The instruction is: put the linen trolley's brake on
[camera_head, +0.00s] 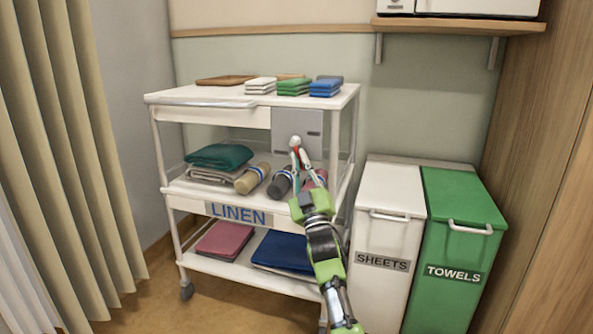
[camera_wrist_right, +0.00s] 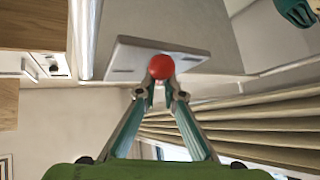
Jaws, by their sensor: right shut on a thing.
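The white linen trolley (camera_head: 239,213) stands against the wall, with a LINEN label on its middle shelf edge. A grey plate (camera_head: 312,126) is mounted at its upper right front, with dark marks on it; the plate also shows in the right wrist view (camera_wrist_right: 128,55). A small round red knob (camera_wrist_right: 160,67) stands in front of the plate. My right gripper (camera_head: 296,152) reaches up to the plate, and its fingertips (camera_wrist_right: 161,83) are closed on the knob. The lever behind the knob is hidden, so its setting cannot be told. My left gripper is out of view.
Folded cloths (camera_head: 294,87) lie on the trolley top; rolls (camera_head: 252,178) and folded linen (camera_head: 219,156) fill the middle shelf. A white SHEETS bin (camera_head: 386,235) and green TOWELS bin (camera_head: 456,240) stand close on the right. A beige curtain (camera_head: 80,150) hangs at left.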

